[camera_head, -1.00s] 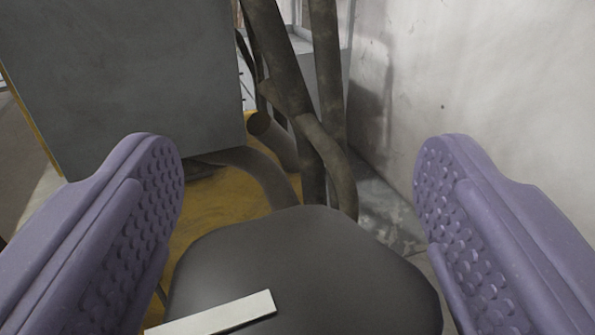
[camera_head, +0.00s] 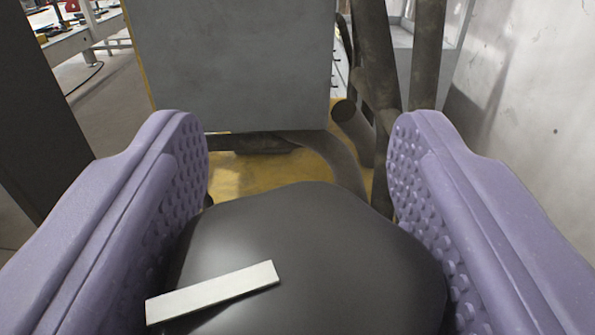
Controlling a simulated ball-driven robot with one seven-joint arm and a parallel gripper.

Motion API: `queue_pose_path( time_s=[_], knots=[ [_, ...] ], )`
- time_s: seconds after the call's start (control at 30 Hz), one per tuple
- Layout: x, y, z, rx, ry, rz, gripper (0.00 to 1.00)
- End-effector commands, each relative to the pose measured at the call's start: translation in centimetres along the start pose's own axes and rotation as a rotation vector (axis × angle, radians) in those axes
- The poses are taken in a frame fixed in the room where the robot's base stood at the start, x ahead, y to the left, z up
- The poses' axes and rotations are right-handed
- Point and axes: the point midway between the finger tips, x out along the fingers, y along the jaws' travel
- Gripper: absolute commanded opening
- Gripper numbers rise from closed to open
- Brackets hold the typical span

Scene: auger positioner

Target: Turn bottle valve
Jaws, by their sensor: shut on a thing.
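A large dark grey, rounded valve knob (camera_head: 330,245), which I take to be the bottle valve, fills the lower middle of the view. A pale flat bar (camera_head: 212,292) lies slanted across its near left part. My gripper (camera_head: 298,150) has purple fingers with studded inner pads, one on each side of the knob. The fingers are shut on the knob's left and right sides, and their tips reach past its far edge. The lower part of the knob is cut off by the frame, and anything beneath it is hidden.
A grey box-like panel (camera_head: 230,65) stands ahead over a yellow surface (camera_head: 245,175). Dark pipes (camera_head: 378,75) rise to its right, beside a pale wall (camera_head: 535,110). A dark post (camera_head: 40,110) is at the left. Open floor and a workbench (camera_head: 80,38) lie beyond.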

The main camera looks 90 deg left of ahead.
Motion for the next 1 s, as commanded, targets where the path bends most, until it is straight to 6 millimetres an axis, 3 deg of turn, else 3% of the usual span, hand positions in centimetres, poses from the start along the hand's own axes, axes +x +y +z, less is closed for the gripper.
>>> queue_pose_path(
  time_s=[0.6,1.0],
  knots=[
    [-0.3,-0.9,0.2,-0.002,0.0,-0.549,0.29],
    [-0.5,-1.2,0.0,0.0,0.002,-0.732,0.29]
  ],
)
